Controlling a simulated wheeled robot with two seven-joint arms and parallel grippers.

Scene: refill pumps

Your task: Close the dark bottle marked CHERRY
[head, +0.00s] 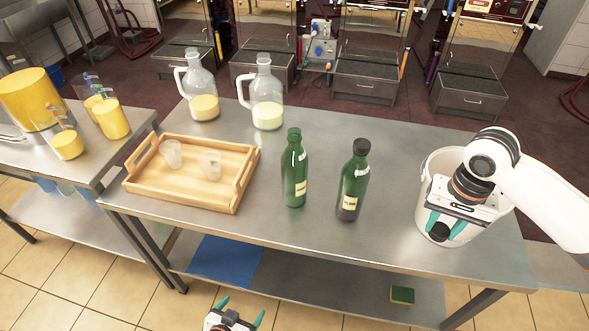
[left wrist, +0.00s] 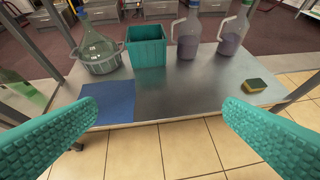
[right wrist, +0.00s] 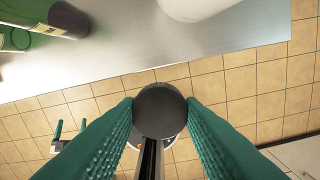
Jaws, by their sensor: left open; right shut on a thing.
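Two green bottles stand upright on the steel table. The left bottle (head: 294,172) has an open-looking green neck; the right bottle (head: 353,182) wears a dark cap (head: 362,146). Their label words are too small to read, so I cannot tell which says CHERRY. My right gripper (head: 446,226) is in front of the white bucket (head: 432,180), right of both bottles. In the right wrist view it is shut on a dark round cap-like piece (right wrist: 160,110). My left gripper (head: 241,311) is open and empty, low in front of the table.
A wooden tray (head: 190,200) with two small cups is left of the bottles. Two glass jugs (head: 203,92) (head: 267,98) stand behind.

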